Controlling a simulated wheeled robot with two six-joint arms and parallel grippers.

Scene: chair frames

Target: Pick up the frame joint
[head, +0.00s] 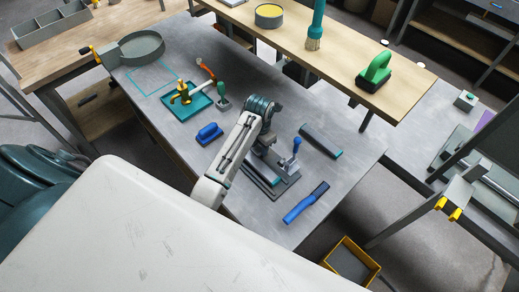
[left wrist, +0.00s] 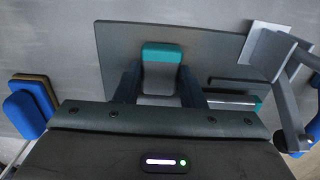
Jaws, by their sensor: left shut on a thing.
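My left gripper (head: 262,150) points down over a dark grey fixture plate (head: 283,190) with a blue-handled toggle clamp (head: 291,158). In the left wrist view its two dark fingers (left wrist: 161,88) are shut on a grey piece with a teal end (left wrist: 162,54), which appears to be the frame joint. The gripper hides this piece in the head view. I cannot tell whether it touches the plate, which also shows in the left wrist view (left wrist: 118,50). A light bar with a teal end (left wrist: 235,101) lies beside the right finger. My right gripper is not in view.
A grey bar with a teal end (head: 321,140) and a blue-handled tool (head: 306,203) lie right of the fixture. A blue block-like tool (head: 209,133) and a teal tray (head: 186,106) are to the left. A raised wooden shelf (head: 340,62) runs behind.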

